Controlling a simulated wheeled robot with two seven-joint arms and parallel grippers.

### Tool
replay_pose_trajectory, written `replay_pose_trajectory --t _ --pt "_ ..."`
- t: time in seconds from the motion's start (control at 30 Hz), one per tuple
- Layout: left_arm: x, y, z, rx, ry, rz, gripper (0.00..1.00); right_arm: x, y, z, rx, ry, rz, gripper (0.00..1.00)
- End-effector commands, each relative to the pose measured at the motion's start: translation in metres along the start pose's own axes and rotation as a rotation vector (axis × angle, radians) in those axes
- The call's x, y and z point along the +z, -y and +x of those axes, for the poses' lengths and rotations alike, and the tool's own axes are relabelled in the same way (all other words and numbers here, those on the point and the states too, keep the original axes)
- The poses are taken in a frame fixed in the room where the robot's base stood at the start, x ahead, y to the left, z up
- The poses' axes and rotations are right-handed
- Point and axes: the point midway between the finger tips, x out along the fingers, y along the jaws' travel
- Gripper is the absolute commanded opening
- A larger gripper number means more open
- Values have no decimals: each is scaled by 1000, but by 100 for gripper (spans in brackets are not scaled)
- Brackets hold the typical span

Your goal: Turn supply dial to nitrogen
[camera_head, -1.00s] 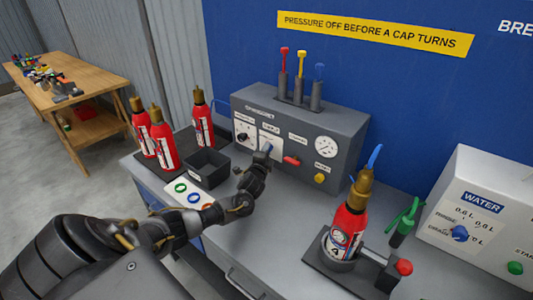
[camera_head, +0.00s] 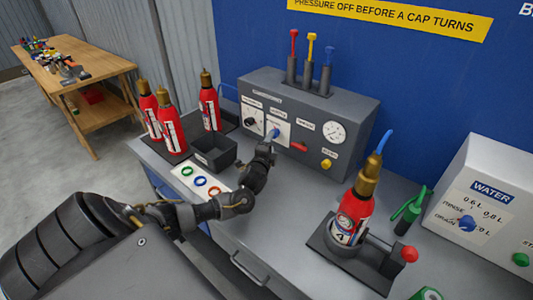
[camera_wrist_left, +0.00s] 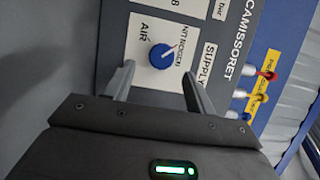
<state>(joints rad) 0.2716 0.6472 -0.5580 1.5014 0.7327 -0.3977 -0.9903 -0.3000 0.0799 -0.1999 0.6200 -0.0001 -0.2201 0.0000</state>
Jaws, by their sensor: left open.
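The supply dial (camera_wrist_left: 162,56) is a blue knob on a white plate marked AIR and NITROGEN, on the grey control panel (camera_head: 350,108). In the wrist view a small pale mark shows on the knob, but I cannot surely tell which label it points at. My left gripper (camera_wrist_left: 158,70) is open, with one finger to each side of the dial and the knob a little beyond the tips. No touch is visible. In the head view the gripper (camera_head: 268,143) is in front of the dial, which it partly covers. My right gripper is not in view.
Below the dial, a black bin (camera_head: 215,152) and a card with coloured rings (camera_head: 201,181) lie on the bench. Red extinguishers (camera_head: 171,134) stand at left; another (camera_head: 352,213) sits in a holder at right.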

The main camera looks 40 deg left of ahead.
Motion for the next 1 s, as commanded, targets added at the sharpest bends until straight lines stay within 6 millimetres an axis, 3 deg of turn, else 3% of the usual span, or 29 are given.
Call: replay_pose_trajectory --t 0.1,0.33,1.0 --pt "0 -2 -25 1 -2 -2 55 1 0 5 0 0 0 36" --pt "0 -1 -54 1 1 -1 55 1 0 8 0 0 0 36" --pt "0 1 -60 0 1 0 55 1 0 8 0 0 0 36"
